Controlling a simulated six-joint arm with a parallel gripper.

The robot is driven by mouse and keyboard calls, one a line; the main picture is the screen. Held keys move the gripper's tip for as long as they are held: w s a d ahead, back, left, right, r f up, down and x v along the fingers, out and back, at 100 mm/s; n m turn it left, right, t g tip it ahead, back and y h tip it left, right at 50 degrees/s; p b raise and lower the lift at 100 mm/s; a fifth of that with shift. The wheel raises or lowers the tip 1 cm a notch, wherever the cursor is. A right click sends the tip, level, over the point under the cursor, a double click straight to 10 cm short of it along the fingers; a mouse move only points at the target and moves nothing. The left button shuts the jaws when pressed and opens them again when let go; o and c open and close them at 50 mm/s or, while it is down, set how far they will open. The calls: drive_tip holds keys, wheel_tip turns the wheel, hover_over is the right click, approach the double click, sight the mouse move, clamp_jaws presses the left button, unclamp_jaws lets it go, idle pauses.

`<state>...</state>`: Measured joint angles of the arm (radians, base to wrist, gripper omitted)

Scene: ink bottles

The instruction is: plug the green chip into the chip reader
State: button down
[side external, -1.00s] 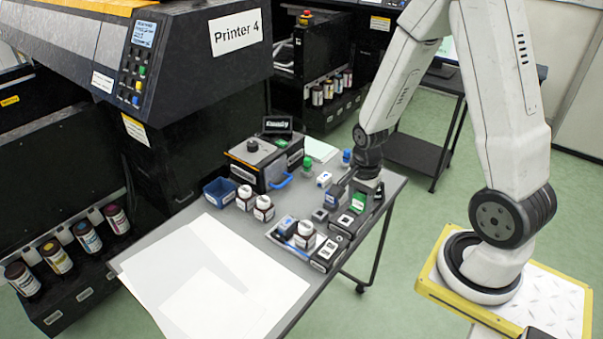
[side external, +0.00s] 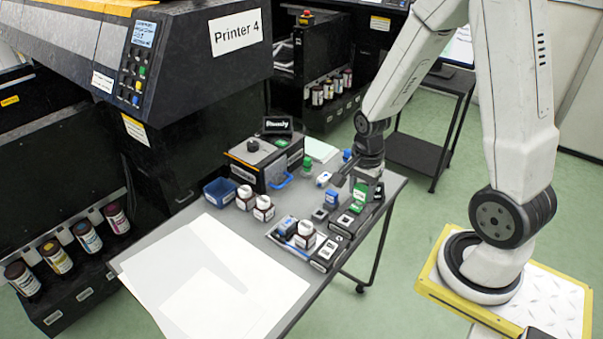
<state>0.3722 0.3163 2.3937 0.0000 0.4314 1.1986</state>
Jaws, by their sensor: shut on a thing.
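My gripper (side external: 360,180) is over the right part of the grey table, shut on a small green piece (side external: 361,191) that I take to be the green chip. The chip hangs just under the fingers, above the row of small holders. Another green patch (side external: 357,206) shows below it, in or on a holder. I cannot tell for sure which device is the chip reader; a black box (side external: 268,160) with a knob and a small lit display (side external: 277,125) stands at the table's back left.
A blue chip (side external: 331,199) stands left of my gripper. A blue bin (side external: 219,190) sits at the left. White sheets (side external: 215,275) cover the table's front.

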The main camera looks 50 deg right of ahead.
drive_tip(key=shift+w+d, duration=0.1)
idle(0.3)
drive_tip(key=shift+w+d+f, duration=0.3)
drive_tip(key=shift+w+f, duration=0.1)
drive_tip(key=shift+f, duration=0.05)
drive_tip(key=w+d+f, duration=0.4)
drive_tip(key=f, duration=0.2)
drive_tip(key=shift+w+f, duration=0.25)
drive_tip(key=shift+f, duration=0.1)
drive_tip(key=shift+f, duration=0.15)
drive_tip(key=shift+f, duration=2.45)
drive_tip(key=shift+f, duration=0.75)
idle(0.9)
unclamp_jaws()
idle(0.5)
